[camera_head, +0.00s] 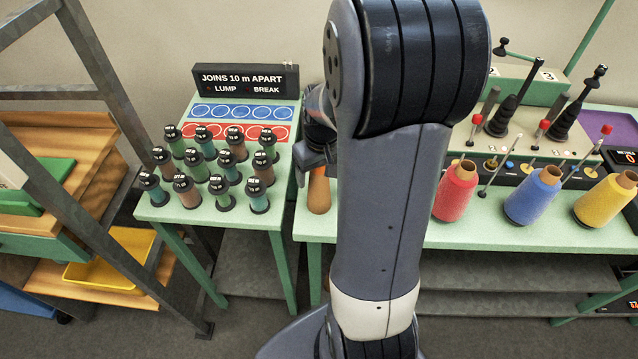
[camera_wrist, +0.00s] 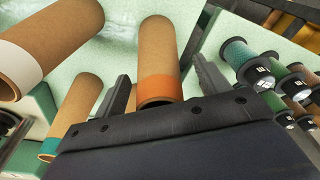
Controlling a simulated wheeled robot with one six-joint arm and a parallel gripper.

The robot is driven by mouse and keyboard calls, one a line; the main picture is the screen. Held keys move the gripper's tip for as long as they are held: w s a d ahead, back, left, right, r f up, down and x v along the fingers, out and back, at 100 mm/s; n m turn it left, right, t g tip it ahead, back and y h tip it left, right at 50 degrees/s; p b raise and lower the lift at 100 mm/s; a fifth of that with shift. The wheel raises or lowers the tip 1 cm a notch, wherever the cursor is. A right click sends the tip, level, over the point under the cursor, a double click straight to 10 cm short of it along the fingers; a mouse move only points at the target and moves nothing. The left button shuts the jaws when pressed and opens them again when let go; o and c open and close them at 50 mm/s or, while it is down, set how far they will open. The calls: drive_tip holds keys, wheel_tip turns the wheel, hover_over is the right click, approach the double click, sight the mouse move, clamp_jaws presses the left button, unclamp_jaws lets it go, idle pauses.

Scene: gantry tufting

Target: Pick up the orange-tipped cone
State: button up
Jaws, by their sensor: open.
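The orange-tipped cone (camera_wrist: 158,60) is a bare cardboard cone with an orange band at its near end. It shows in the wrist view between the two fingers of my gripper (camera_wrist: 161,70). The fingers are spread, with one on each side of the cone, and I see no clear contact. In the head view my gripper (camera_head: 306,165) is at the table's left end, largely hidden by my arm.
A white-banded cone (camera_wrist: 58,42) and a teal-banded cone (camera_wrist: 75,112) lie left in the wrist view. Several dark-capped spools (camera_head: 220,185) stand on the left stand. Red (camera_head: 455,192), blue (camera_head: 534,195) and yellow (camera_head: 607,199) yarn cones stand right of my arm.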

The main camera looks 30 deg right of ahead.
drive_tip(key=shift+c, duration=0.2)
drive_tip(key=c, duration=1.2)
drive_tip(key=shift+r, duration=0.15)
